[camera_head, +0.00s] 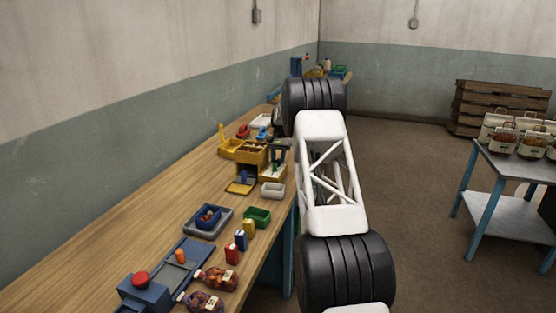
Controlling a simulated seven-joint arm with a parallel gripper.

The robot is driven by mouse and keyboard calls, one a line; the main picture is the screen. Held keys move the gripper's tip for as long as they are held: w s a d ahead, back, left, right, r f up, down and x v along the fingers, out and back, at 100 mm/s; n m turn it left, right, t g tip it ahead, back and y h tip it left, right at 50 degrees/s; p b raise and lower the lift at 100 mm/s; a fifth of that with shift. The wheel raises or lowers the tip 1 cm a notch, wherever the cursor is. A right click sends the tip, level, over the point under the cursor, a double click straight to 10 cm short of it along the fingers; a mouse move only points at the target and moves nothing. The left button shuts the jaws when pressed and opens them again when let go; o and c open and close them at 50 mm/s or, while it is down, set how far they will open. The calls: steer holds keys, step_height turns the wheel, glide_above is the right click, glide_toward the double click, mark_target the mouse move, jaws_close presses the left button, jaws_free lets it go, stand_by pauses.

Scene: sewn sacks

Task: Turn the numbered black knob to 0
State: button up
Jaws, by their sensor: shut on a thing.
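I cannot make out the numbered black knob; my white and black arm covers part of the bench's far end and may hide it. My gripper does not show, as the arm runs away from me and its far end is behind its own links. A small dark and grey shape (277,118) shows just left of the arm's far joint, too small and covered to name.
A long wooden bench (110,229) runs along the left wall. It bears a yellow box unit (250,152), a green bin (257,217), a grey tray (208,222), a blue box with a red button (140,279) and sacks (217,279). A blue-legged table (514,169) stands right.

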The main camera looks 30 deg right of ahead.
steer(key=o, duration=0.9)
steer(key=shift+r, duration=0.1)
steer(key=shift+v, duration=3.8)
